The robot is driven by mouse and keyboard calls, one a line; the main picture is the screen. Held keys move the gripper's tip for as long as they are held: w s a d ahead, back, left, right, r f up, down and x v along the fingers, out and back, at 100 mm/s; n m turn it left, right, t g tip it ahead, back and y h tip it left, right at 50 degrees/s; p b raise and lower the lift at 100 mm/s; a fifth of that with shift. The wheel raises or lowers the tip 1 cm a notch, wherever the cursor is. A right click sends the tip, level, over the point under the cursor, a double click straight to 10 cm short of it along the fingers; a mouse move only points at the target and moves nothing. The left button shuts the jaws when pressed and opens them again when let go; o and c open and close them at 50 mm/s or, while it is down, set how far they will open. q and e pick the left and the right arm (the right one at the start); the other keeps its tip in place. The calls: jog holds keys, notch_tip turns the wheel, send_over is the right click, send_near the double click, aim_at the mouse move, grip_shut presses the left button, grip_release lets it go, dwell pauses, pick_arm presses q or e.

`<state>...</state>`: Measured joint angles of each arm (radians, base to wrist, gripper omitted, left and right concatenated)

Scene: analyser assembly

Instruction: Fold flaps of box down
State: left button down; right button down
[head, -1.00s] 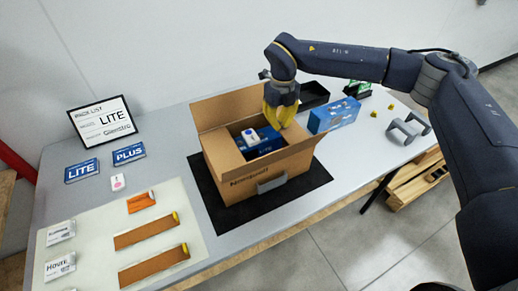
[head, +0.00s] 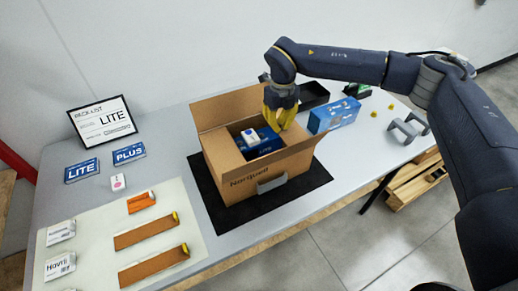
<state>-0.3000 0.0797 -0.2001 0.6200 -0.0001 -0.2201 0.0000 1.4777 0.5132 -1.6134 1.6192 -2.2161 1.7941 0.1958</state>
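The brown cardboard box (head: 240,187) stands on a black mat (head: 311,181) with its top open. Inside lie a blue box (head: 265,146) and a small white item with a blue mark (head: 250,137). My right gripper (head: 281,124), with yellow fingers, points down over the right side of the box, near its right flap. The fingers hide part of that side, and I cannot tell whether they touch it. My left gripper is not in view.
A blue carton (head: 335,115) and a black tray (head: 312,96) stand right of and behind the box. A grey bracket (head: 407,131) is farther right.

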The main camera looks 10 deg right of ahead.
jog(key=shift+f, duration=0.65)
dwell(0.6)
jog(key=shift+r, duration=0.1)
jog(key=shift+r, duration=3.7)
